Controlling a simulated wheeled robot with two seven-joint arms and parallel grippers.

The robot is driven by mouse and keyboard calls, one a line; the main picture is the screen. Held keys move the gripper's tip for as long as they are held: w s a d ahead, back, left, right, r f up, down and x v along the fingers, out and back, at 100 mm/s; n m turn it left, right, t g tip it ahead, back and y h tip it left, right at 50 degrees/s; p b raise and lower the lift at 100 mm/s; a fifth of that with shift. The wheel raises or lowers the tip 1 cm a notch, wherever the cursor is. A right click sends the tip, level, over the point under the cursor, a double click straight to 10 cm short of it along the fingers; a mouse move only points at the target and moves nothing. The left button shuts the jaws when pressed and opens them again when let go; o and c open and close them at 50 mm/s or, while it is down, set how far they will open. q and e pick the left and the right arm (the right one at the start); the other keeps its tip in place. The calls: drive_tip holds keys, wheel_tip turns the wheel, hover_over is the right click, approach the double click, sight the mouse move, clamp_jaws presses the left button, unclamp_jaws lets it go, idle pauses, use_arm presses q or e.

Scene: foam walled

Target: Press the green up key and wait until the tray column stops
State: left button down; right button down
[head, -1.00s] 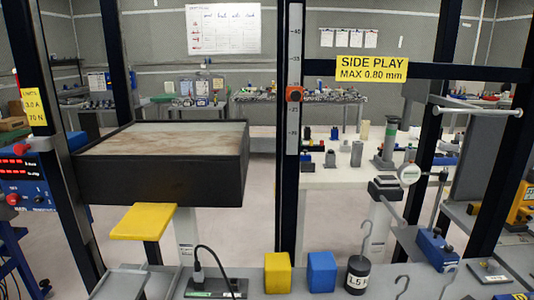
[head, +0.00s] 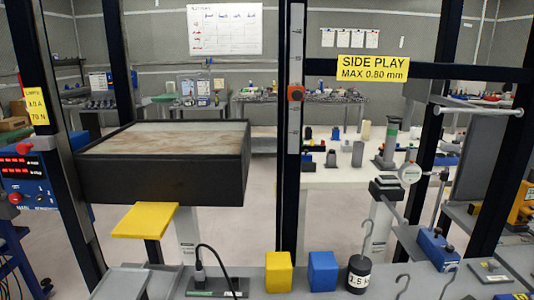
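The tray (head: 160,180) is a wide black-sided box with a worn brownish top, at the left between dark uprights. A pale column (head: 187,232) shows below it. A yellow plate (head: 145,221) sticks out under the tray's front edge. A dark box with a black cable (head: 216,287) lies on the bench at the bottom, with a small green mark on its front; I cannot tell whether that is the up key. Neither of my grippers is in view.
A yellow block (head: 278,272), a blue block (head: 323,271) and a hooked black weight (head: 359,274) stand on the grey bench. A scale post (head: 294,140) with an orange slider rises behind them. A blue instrument box (head: 28,182) with red displays is at the left.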

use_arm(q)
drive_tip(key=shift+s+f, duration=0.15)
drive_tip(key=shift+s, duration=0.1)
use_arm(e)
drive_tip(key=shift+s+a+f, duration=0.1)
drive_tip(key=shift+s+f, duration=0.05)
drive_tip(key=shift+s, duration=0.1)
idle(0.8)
